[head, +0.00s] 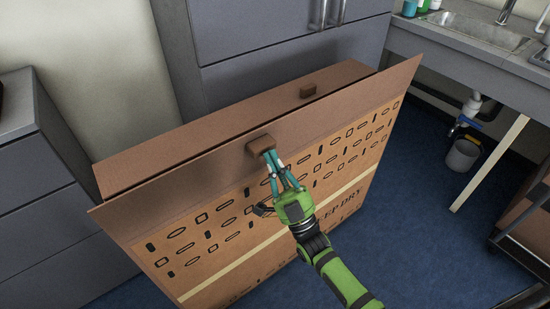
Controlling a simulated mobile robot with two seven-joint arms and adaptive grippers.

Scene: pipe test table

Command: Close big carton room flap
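A big brown carton (345,182) stands on the blue floor with its printed long side towards me. Its near flap (195,174) stands up at an angle along the top of that side, with a small brown block (258,142) on it. Behind it is the far flap (220,117), with another small block (308,91). A dark gap shows between the flaps. My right gripper (270,157) has its teal fingertips close together at the near flap's block. I cannot tell whether they grip it or only touch it. My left gripper is not in view.
Grey cabinets stand behind the carton (270,60) and at the left (40,190). A sink counter (460,45) is at the upper right, with a small bin (461,156) beneath it. A dark-framed cart (525,225) stands at the right edge. Blue floor (425,235) is clear right of the carton.

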